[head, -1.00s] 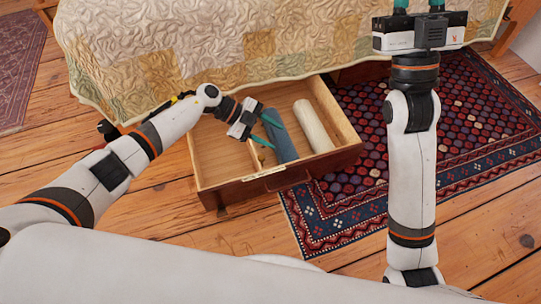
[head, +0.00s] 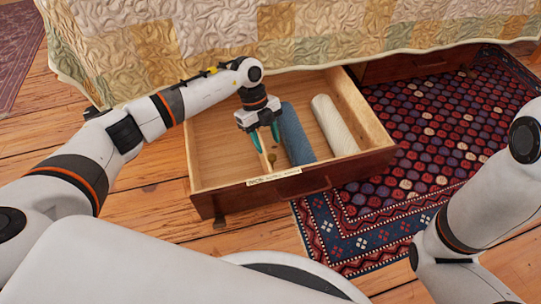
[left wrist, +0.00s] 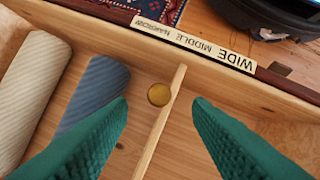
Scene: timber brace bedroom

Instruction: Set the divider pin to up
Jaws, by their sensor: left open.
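The open wooden drawer (head: 222,180) holds a thin wooden divider (left wrist: 160,124). A round brass divider pin (left wrist: 159,95) sits against the divider's left side in the left wrist view; it is a small spot in the head view (head: 272,158). I cannot tell whether the pin is up or down. My left gripper (head: 265,145) is open and empty, with its teal fingers pointing down into the drawer. In the left wrist view its fingers (left wrist: 160,105) are on either side of the divider and pin, apart from both. My right gripper is out of view.
A blue roll (head: 296,135) and a cream roll (head: 333,125) lie right of the divider in the head view. A label strip (left wrist: 195,43) reading WIDE, MIDDLE, NARROW is on the drawer front. The quilted bed (head: 300,35) overhangs the back. A patterned rug (head: 430,130) lies right.

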